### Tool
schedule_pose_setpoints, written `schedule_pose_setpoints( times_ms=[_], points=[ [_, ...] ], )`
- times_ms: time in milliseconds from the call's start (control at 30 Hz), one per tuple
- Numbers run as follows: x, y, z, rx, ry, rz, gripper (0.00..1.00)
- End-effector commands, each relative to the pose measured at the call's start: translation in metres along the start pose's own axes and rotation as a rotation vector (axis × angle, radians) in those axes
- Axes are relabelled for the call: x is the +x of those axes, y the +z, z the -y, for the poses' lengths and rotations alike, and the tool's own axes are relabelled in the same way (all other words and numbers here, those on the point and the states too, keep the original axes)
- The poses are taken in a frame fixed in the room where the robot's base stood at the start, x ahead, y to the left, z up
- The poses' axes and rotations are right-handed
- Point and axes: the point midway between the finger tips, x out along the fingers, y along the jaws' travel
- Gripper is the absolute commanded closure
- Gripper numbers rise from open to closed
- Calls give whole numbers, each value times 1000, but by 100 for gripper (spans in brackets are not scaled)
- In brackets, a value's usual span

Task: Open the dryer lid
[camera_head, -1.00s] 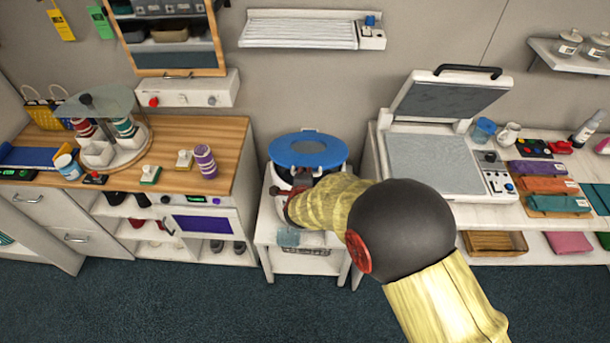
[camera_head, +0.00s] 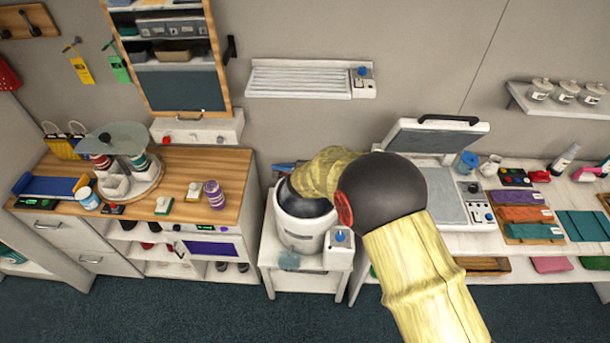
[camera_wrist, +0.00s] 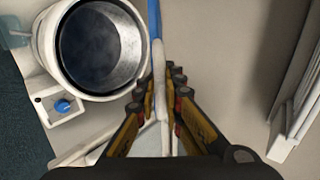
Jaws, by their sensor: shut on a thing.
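The dryer (camera_head: 299,232) is a white round tub on a small white stand, with a dark drum inside. In the wrist view the dryer (camera_wrist: 45,45) stands at upper left with its round opening uncovered. The blue lid (camera_wrist: 154,22) shows edge-on there, beside the opening, and is tipped up. A bit of the lid (camera_head: 284,167) shows behind the tub in the head view; my arm covers the rest. My gripper (camera_wrist: 160,88) is shut on the lid's edge, to the right of the opening. My fingers are hidden in the head view.
A control box with a blue knob (camera_head: 340,237) is at the tub's front right. A wooden counter (camera_head: 228,165) stands left, and a shelf with a flat press (camera_head: 438,137) stands right. The wall is close behind. Open floor (camera_head: 200,310) lies in front.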

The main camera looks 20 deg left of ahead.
Motion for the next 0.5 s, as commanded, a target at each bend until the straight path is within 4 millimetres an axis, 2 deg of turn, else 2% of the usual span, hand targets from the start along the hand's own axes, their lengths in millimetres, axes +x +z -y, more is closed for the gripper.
schedule_pose_setpoints(
  times_ms=[33,200,500],
  points=[
    [-2,0,11,-1,-3,1,100],
    [0,0,28,-1,-3,0,100],
    [3,0,40,-2,-5,0,100]
  ],
)
